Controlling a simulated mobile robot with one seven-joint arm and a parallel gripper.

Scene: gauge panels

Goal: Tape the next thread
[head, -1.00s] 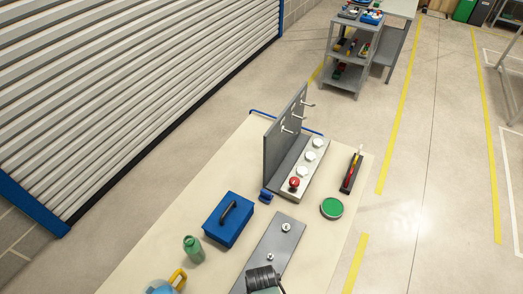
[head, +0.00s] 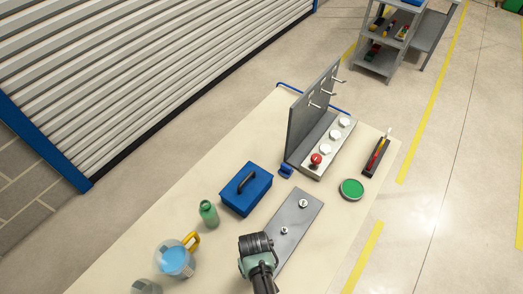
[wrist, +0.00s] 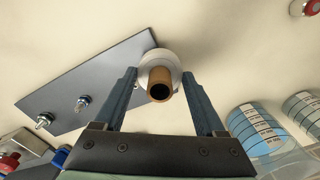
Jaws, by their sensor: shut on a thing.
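In the wrist view my gripper (wrist: 159,74) has its two blue fingers closed on a white tape roll (wrist: 147,60) with a brown core facing the camera. The grey plate (wrist: 105,75) lies beyond the roll, to its left. Two metal threaded studs, one nearer the roll (wrist: 83,102) and one farther left (wrist: 43,119), stand bare on it. In the head view the plate (head: 300,222) shows the same studs, a larger far one (head: 303,203) and a smaller one (head: 284,230). My wrist covers the plate's near-left part; the roll is hidden there.

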